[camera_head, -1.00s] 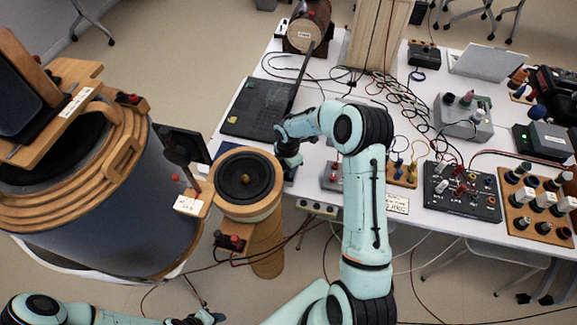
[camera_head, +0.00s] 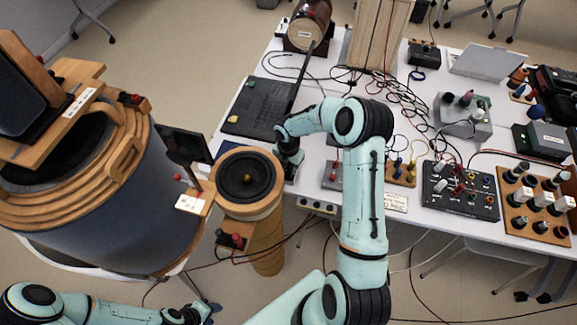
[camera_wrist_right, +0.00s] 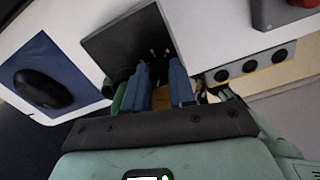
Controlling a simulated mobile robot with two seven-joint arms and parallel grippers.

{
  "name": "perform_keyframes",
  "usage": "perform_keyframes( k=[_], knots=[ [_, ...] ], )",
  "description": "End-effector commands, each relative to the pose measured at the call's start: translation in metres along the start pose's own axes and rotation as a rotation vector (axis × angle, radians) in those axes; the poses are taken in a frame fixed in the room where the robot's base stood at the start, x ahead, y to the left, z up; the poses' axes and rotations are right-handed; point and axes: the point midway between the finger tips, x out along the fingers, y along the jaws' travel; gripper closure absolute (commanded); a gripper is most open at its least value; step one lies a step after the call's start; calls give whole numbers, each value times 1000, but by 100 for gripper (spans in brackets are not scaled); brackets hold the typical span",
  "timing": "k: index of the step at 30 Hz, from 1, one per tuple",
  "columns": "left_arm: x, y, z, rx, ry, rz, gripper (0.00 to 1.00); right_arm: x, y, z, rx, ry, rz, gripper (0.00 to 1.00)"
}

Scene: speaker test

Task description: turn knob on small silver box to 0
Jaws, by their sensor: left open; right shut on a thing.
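A small silver-grey box with a red knob (camera_head: 332,174) stands near the table's front edge, partly hidden by my right arm. Its corner and the red knob (camera_wrist_right: 303,4) show at the top right of the right wrist view; the knob's setting cannot be read. My right gripper (camera_head: 291,172) is left of this box, apart from it, low at the table edge. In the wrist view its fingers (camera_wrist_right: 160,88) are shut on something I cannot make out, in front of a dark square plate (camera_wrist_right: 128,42). My left gripper (camera_head: 205,311) is open, low at the left, away from the table.
A larger silver box with several knobs (camera_head: 463,122) stands further right, near a black knob panel (camera_head: 461,191). A round speaker (camera_head: 246,176) stands by the table. Loose cables (camera_head: 393,95) cover the table's middle.

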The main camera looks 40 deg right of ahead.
Motion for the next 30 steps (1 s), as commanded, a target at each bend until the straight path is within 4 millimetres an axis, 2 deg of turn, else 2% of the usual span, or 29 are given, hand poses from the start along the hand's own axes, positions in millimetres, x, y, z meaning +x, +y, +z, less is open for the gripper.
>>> perform_keyframes(
  k=[7, 8, 9, 10, 30],
  knots=[
    [0, 0, 0, 0, 0, 0, 57, -2, 1, 1, -1, -3, 4, 100],
    [0, 0, 0, 0, 0, 0, 57, -2, 1, 1, -1, -3, 4, 66],
    [0, 0, 0, 0, 0, 0, 57, -2, 1, 1, 0, -3, 4, 53],
    [0, 0, 0, 0, 0, 0, 57, -1, 2, 1, 0, -3, 5, 50],
    [0, 0, 0, 0, 0, 0, 57, -5, 7, -3, -2, -2, 14, 50]
  ],
)
